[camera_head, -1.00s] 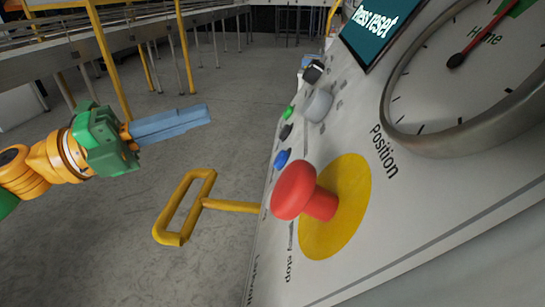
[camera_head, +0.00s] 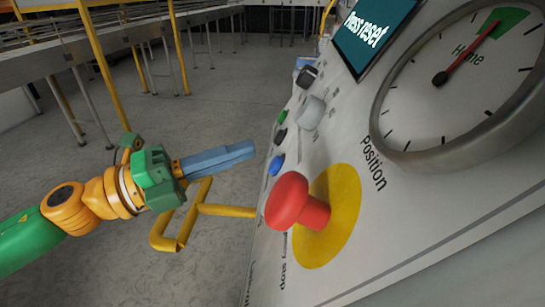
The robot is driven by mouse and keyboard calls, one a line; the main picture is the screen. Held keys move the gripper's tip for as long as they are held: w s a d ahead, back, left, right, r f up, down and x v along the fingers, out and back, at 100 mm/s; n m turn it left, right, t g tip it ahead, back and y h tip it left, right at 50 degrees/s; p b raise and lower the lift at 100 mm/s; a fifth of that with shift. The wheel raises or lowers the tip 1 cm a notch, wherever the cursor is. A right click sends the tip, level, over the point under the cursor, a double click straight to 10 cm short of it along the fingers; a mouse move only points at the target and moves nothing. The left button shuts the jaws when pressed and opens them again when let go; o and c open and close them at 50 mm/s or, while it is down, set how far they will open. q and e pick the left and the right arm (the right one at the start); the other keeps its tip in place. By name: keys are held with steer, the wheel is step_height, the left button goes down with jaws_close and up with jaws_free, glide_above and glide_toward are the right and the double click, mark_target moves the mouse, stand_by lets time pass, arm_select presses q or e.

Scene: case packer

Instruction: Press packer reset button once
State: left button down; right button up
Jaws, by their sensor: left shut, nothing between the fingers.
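The packer's control panel (camera_head: 380,225) fills the right side, tilted in the view. A blue button (camera_head: 276,165) sits on it, with a black button (camera_head: 281,138) and a green button (camera_head: 283,117) farther up. Which one is the reset button cannot be read. A red mushroom stop button (camera_head: 288,200) on a yellow disc stands nearest. My left gripper (camera_head: 252,151) is shut and empty, its blue-grey fingers pointing at the panel, their tips close to the blue button with a small gap seeming to remain. My right gripper is out of view.
A screen (camera_head: 375,32) reads "Press reset". A dial (camera_head: 460,80) marked "Home" and a grey knob (camera_head: 311,112) stick out from the panel. A yellow handle bar (camera_head: 175,235) juts out below my left gripper. Conveyors (camera_head: 100,45) stand behind; the floor between is clear.

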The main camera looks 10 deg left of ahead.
arm_select(q)
steer(key=shift+d+f, duration=0.3)
steer(key=shift+d, duration=0.25)
steer(key=shift+d, duration=0.1)
stand_by(1.6)
steer(key=shift+d+f, duration=0.2)
steer(key=shift+d, duration=0.1)
steer(key=shift+d+f+p, duration=0.2)
steer(key=shift+d+p, duration=0.1)
steer(key=shift+p, duration=0.2)
stand_by(0.4)
steer(key=shift+a, duration=0.1)
steer(key=shift+a+r, duration=0.4)
steer(key=shift+a, duration=0.15)
steer(key=shift+b, duration=0.3)
